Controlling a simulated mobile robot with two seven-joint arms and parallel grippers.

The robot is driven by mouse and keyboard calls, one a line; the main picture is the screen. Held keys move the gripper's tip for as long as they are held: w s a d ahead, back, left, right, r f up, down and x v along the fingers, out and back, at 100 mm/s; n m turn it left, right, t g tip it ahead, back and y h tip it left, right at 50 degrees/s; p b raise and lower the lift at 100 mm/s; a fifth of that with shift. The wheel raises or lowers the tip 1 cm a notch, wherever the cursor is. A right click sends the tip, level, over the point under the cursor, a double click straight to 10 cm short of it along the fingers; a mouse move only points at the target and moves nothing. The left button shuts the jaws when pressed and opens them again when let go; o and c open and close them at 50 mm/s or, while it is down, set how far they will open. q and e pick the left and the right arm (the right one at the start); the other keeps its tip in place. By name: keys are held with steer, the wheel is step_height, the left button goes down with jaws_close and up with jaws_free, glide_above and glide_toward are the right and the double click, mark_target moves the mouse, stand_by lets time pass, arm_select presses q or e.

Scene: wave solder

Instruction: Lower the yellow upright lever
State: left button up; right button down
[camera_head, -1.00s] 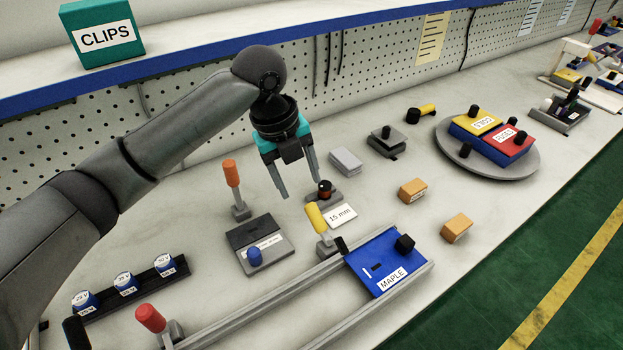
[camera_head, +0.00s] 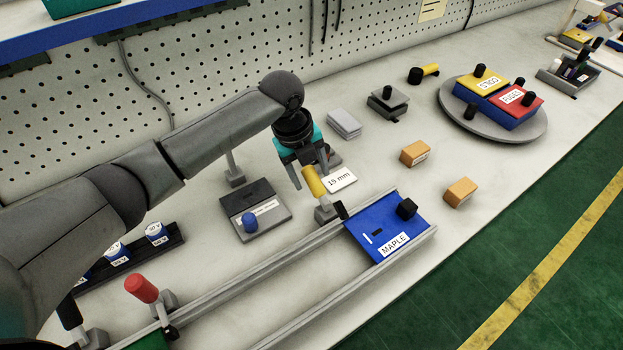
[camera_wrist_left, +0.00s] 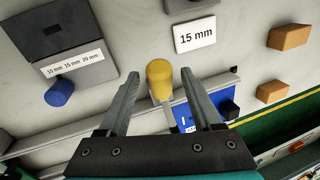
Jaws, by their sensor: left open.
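The yellow lever (camera_head: 314,182) stands upright, leaning a little, on a grey base at the far rail beside the blue MAPLE plate (camera_head: 380,243). In the left wrist view its yellow handle (camera_wrist_left: 159,78) shows between and beyond the two fingertips. My left gripper (camera_head: 311,180) is open and empty, pointing down close above the lever; it also shows in the left wrist view (camera_wrist_left: 165,90). I cannot tell whether a finger touches the handle. My right gripper is not in view.
A red-handled lever (camera_head: 142,288) stands at the rails' near left end. A grey block with a blue knob (camera_head: 250,222) lies left of the yellow lever. A 15 mm card (camera_head: 341,180) lies just behind it. Orange blocks (camera_head: 415,153) sit to the right.

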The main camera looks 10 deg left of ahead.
arm_select(q)
steer(key=shift+x, duration=0.8)
steer(key=shift+c, duration=0.3)
jaws_close()
stand_by(0.6)
